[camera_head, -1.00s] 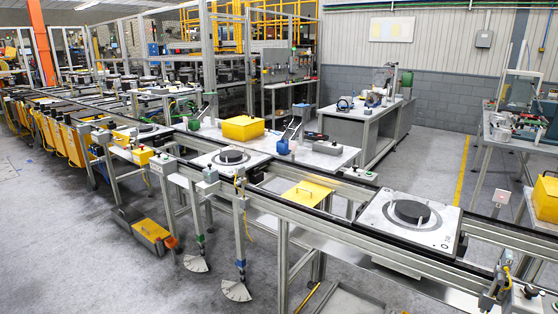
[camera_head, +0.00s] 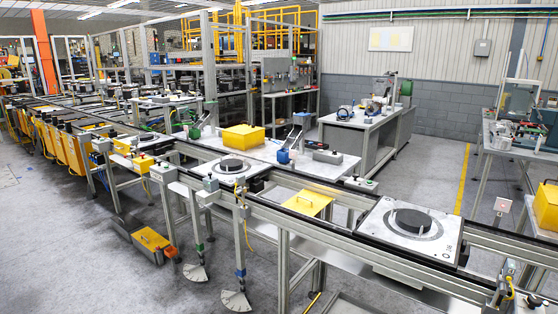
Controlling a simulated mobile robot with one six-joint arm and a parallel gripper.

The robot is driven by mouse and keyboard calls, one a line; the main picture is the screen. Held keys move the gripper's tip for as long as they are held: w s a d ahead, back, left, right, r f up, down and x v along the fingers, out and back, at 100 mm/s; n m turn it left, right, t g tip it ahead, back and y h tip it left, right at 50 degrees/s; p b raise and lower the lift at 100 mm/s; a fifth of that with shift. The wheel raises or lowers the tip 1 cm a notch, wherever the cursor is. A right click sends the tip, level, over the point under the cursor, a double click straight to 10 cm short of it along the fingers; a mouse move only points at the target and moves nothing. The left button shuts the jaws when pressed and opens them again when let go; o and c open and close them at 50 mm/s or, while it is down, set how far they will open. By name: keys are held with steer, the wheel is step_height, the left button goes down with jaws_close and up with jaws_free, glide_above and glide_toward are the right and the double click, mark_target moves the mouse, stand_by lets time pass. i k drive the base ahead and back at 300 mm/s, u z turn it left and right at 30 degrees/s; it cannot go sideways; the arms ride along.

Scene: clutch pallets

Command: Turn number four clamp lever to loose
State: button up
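My gripper is not in view. I cannot pick out a clamp lever marked number four; any such lever is too small to tell or out of view. One square pale pallet (camera_head: 380,228) with a dark round disc (camera_head: 412,221) sits on the conveyor (camera_head: 330,222) at the right. A second such pallet (camera_head: 213,167) with a dark disc (camera_head: 232,165) sits further left on the same conveyor. Small post-mounted boxes with buttons (camera_head: 164,172) stand along the conveyor's near side; their markings are unreadable.
A yellow box (camera_head: 243,138) stands on the worktable behind the conveyor. A yellow-topped floor unit (camera_head: 150,238) and fan-shaped foot plates (camera_head: 196,273) are on the floor before the conveyor. The grey floor at the lower left is largely clear. Another bench (camera_head: 510,150) stands at the right.

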mark_target(503, 286)
steer(key=z, duration=0.9)
steer(key=k, duration=1.1)
steer(key=z, duration=0.25)
steer(key=i, duration=0.8)
